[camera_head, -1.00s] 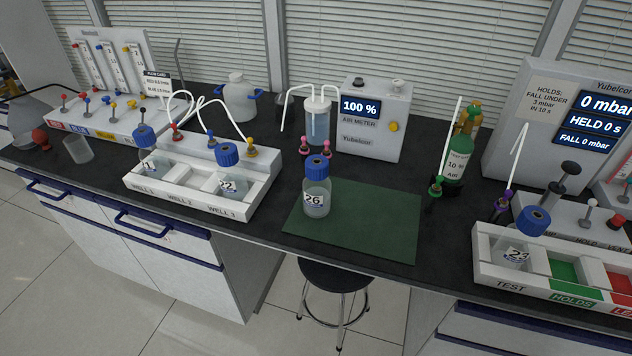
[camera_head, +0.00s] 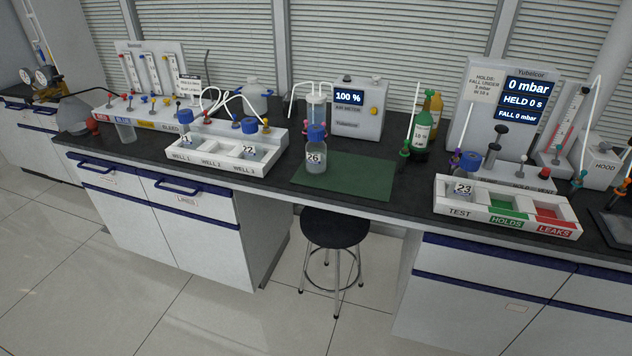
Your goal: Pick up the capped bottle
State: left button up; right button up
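The bottle labelled 26 (camera_head: 316,158) stands upright on the left part of the green mat (camera_head: 365,180). The bottle labelled 22 (camera_head: 248,145) and one labelled 21 (camera_head: 185,137) stand in the white well rack (camera_head: 225,169) at the left. The bottle labelled 23 (camera_head: 463,183) stands in the TEST slot of the white tray (camera_head: 485,215) at the right. Neither of my grippers is in view.
A black stool (camera_head: 335,229) stands on the floor before the bench (camera_head: 285,185). The air meter (camera_head: 358,112) reads 100 %. Green and yellow cylinders (camera_head: 423,130) stand behind the mat's right end. The mat's right part is clear.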

aim_at(315, 153)
jog(key=u, duration=0.95)
jog(key=i, duration=1.05)
jog(key=z, duration=0.2)
